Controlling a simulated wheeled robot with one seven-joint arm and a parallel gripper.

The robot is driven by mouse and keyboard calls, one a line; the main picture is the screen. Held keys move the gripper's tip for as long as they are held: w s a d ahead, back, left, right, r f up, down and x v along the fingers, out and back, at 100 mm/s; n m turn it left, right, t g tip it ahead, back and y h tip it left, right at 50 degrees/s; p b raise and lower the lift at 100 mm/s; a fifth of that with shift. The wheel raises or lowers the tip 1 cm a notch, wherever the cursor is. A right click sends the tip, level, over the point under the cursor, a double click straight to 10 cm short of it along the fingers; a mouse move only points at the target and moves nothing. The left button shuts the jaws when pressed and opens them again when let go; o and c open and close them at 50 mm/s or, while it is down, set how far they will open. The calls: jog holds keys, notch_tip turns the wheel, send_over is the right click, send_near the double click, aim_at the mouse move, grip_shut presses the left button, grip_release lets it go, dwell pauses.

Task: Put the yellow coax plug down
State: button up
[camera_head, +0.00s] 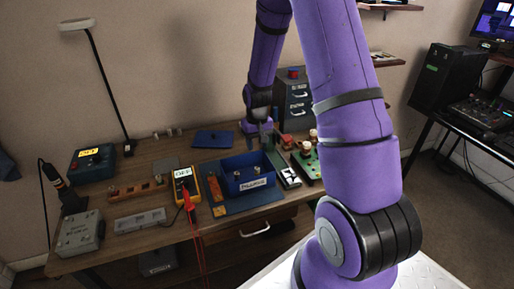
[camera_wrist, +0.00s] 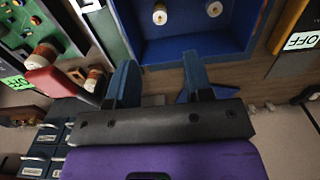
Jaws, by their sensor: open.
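My gripper (camera_head: 265,138) is above the back of the workbench, behind the blue bin (camera_head: 262,186). In the wrist view my gripper (camera_wrist: 160,75) has its two fingers spread, with nothing visible between them. The blue bin's wall (camera_wrist: 200,47) lies just beyond the fingertips in that view. Two small round pale-and-brass pieces sit in the bin, a left one (camera_wrist: 160,14) and a right one (camera_wrist: 214,8). I cannot tell whether either is the yellow coax plug, and no plug is clearly yellow.
A yellow multimeter (camera_head: 184,186) with red leads stands left of the bin. A green circuit board (camera_head: 309,166) and red-and-brass parts are to the right. A small drawer cabinet (camera_head: 297,100) stands behind. A blue flat piece (camera_head: 213,139) lies at the back.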

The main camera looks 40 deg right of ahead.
jog(key=s+a+r+t, duration=0.1)
jog(key=s+a+r, duration=0.15)
jog(key=r, duration=0.45)
jog(key=s+a+r+n+t, duration=0.1)
jog(key=s+a+r, duration=0.15)
jog(key=r, duration=0.55)
jog(key=s+a+r, duration=0.2)
jog(key=a+r, duration=0.1)
jog(key=r, duration=0.4)
jog(key=s+a+r+n+t, duration=0.1)
jog(key=s+a+r, duration=0.2)
jog(key=s+r, duration=0.3)
jog(key=s+a+r+n+t, duration=0.1)
jog(key=s+r, duration=0.5)
jog(key=s, duration=0.7)
jog(key=shift+s+a+t, duration=0.15)
jog(key=shift+a+t, duration=0.45)
jog(key=shift+a, duration=0.45)
jog(key=shift+w, duration=0.3)
